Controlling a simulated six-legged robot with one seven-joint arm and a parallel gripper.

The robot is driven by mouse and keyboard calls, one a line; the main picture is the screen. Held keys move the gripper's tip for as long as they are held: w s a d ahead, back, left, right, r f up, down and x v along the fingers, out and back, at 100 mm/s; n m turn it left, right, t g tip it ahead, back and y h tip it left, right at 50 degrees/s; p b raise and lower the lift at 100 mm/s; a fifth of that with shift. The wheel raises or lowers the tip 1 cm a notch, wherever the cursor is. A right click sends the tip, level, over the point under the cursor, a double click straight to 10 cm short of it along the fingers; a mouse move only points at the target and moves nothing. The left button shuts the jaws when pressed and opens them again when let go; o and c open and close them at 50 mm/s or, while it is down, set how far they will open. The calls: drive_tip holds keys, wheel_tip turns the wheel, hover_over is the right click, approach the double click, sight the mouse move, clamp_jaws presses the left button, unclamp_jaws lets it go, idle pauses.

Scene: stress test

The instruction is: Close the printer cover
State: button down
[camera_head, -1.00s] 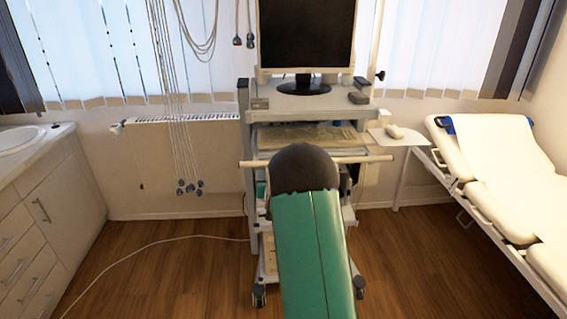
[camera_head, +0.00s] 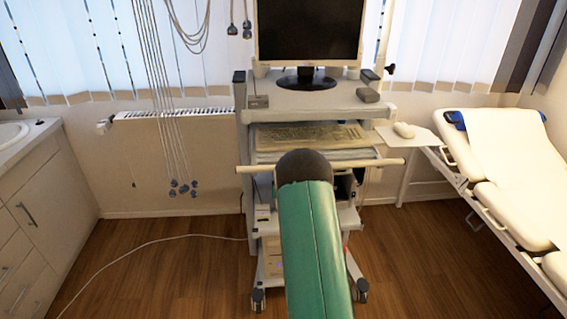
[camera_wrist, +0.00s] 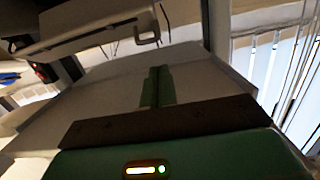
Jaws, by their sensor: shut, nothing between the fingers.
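My gripper (camera_wrist: 156,86) shows in the wrist view as two green fingers pressed together, with nothing between them. It points over a pale flat panel (camera_wrist: 100,100), which may be part of the cart or of the printer; I cannot tell how far apart they are. In the head view, my green arm reaches toward the cart and hides the gripper. A dark device (camera_head: 345,184) shows partly behind my arm on the cart's lower level. I cannot tell whether it is the printer, and I cannot make out the cover's position.
The wheeled cart (camera_head: 243,165) holds a monitor (camera_head: 309,30) on top and a pale bar (camera_head: 385,163) across its front. Cables (camera_head: 165,95) hang at left. A cabinet (camera_head: 60,185) stands at left and a couch (camera_head: 500,150) at right.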

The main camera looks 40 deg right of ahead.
drive_tip(key=r+x, duration=0.1)
drive_tip(key=x, duration=0.8)
drive_tip(key=shift+d+f, duration=0.35)
drive_tip(key=shift+d, duration=0.25)
drive_tip(key=shift+w, duration=0.1)
